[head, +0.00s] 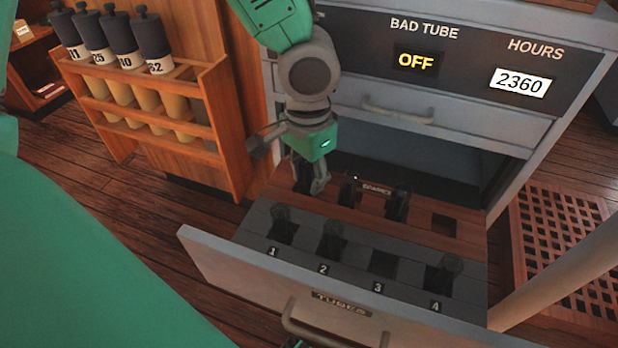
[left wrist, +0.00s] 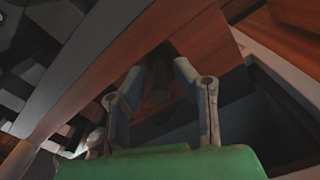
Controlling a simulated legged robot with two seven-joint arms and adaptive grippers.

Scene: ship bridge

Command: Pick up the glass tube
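My left gripper (head: 311,187) reaches down over the left end of the spares row in the open drawer. In the left wrist view its two fingers (left wrist: 157,72) stand apart, with a dark, dim tube shape (left wrist: 160,82) between them; I cannot tell whether they touch it. Two dark spare tubes, one in the middle (head: 350,188) and one further right (head: 397,206), stand to the right of the gripper. In the numbered front row, dark glass tubes stand in slot 1 (head: 281,222), slot 2 (head: 331,240) and slot 4 (head: 442,273). Slot 3 (head: 383,263) is empty.
The drawer front (head: 240,268) with its handle (head: 320,328) is pulled out from the grey cabinet (head: 440,125). Its panel reads BAD TUBE OFF (head: 415,61) and HOURS 2360 (head: 519,82). A wooden rack (head: 215,120) with several canisters stands left. The rightmost spare slot (head: 443,225) is empty.

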